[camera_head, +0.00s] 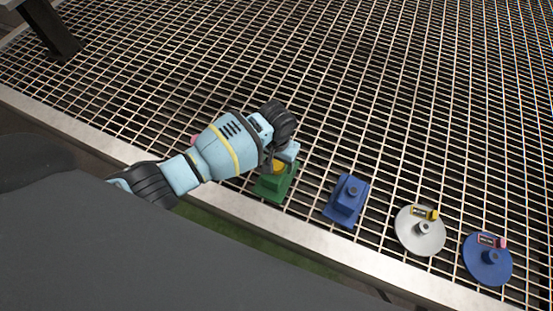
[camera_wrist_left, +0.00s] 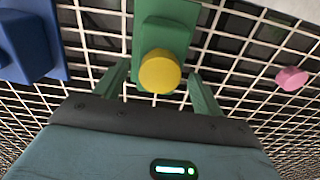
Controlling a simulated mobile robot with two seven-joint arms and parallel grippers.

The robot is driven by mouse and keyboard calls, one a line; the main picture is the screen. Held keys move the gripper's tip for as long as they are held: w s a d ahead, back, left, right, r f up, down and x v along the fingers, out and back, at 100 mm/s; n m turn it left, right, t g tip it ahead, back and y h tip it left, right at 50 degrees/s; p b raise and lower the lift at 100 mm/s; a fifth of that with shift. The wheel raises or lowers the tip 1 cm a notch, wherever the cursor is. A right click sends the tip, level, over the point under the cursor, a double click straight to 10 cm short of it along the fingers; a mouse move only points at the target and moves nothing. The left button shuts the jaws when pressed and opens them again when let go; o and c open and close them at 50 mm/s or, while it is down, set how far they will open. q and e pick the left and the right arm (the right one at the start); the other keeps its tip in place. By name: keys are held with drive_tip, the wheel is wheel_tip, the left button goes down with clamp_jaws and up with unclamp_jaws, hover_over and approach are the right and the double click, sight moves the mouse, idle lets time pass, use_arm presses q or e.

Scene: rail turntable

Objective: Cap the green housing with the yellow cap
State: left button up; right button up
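The green housing (camera_head: 273,190) stands on the grating near its front edge, and it also shows in the wrist view (camera_wrist_left: 165,30). The yellow cap (camera_head: 279,168) appears seated on top of the housing; in the wrist view the round cap (camera_wrist_left: 160,72) overlaps the green body. My left gripper (camera_head: 282,158) is right above the housing and hides part of it and of the cap. In the wrist view, the fingers of the left gripper (camera_wrist_left: 157,80) stand apart on either side of the cap, with visible gaps. My right gripper is not in view.
A blue housing (camera_head: 347,202) stands just right of the green one. Farther right are a grey disc (camera_head: 418,238) with a yellow-marked piece and a blue disc (camera_head: 487,267) with a red-marked piece. A pink round thing (camera_wrist_left: 291,78) lies nearby. The grating behind is clear.

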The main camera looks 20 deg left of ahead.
use_arm(q)
drive_tip(key=shift+r+p, duration=1.5)
drive_tip(key=shift+r, duration=2.4)
